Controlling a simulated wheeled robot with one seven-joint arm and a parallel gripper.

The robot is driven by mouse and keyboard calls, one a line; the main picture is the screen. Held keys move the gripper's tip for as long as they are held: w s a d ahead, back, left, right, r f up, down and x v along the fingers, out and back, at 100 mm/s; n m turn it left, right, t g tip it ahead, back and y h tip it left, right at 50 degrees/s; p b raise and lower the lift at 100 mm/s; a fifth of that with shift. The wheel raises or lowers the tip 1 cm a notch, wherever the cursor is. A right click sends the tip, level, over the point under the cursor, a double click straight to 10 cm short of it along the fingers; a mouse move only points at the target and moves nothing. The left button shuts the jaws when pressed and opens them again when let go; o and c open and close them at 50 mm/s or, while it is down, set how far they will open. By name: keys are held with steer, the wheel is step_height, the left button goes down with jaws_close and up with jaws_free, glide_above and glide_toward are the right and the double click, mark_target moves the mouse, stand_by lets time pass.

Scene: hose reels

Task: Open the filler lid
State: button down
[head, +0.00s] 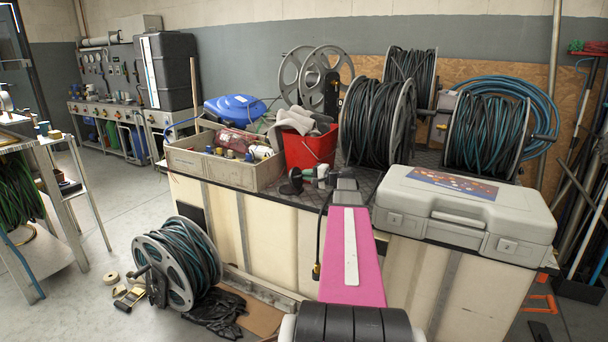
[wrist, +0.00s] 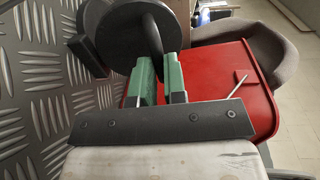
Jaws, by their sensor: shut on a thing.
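The black filler lid (head: 290,185) is a small dark part on the checker-plate top, just in front of the red bucket. In the wrist view it shows as a round dark disc (wrist: 110,35) with a rounded dark handle piece at its right. My gripper (head: 314,173) reaches it from the right in the head view. In the wrist view the green fingers of my gripper (wrist: 158,68) are closed about the handle piece at the disc's edge. The fingers hide part of the handle. I cannot tell whether the lid is raised.
The red bucket (head: 309,148), with grey cloth on it, stands close behind my gripper. A crate of bottles (head: 212,178) is to the left. A grey case (head: 465,213) lies at the right front. Several hose reels (head: 377,120) stand behind.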

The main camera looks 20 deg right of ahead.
steer(key=shift+s+d+f, duration=0.2)
steer(key=shift+s+f, duration=0.05)
steer(key=shift+s, duration=0.1)
steer(key=shift+s+d+f, duration=0.4)
steer(key=shift+s+f, duration=0.15)
steer(key=shift+f, duration=0.1)
steer(key=c, duration=1.2)
jaws_free()
steer(key=shift+w+a, duration=0.1)
steer(key=shift+o, duration=0.2)
